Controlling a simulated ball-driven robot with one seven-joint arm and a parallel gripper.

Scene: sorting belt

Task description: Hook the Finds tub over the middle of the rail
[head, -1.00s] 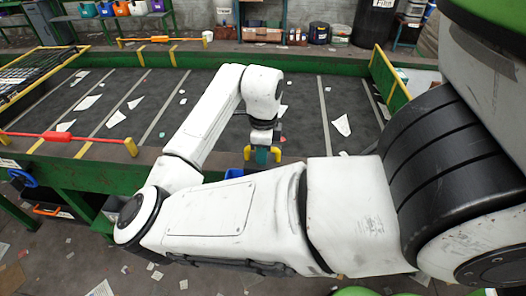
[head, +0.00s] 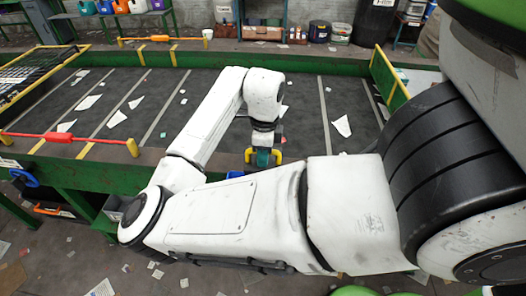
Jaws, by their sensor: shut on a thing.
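My gripper (head: 263,157), with yellow fingers, is over the near edge of the belt, in the middle of the head view. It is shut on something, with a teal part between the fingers. A small bit of a blue tub (head: 235,174) shows just below and left of the fingers; my forearm hides the rest. It looks like the held Finds tub, but no label can be read. The belt's near green side (head: 75,178) runs across at left. My arm covers its middle, so I cannot tell whether the tub touches a rail.
The dark belt (head: 230,130) carries scattered pale scraps. A red bar (head: 58,137) with yellow ends lies along the near left edge. Several coloured tubs (head: 104,7) stand at the back left. A blue loop (head: 24,178) and an orange-handled bin (head: 53,210) are at the near left.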

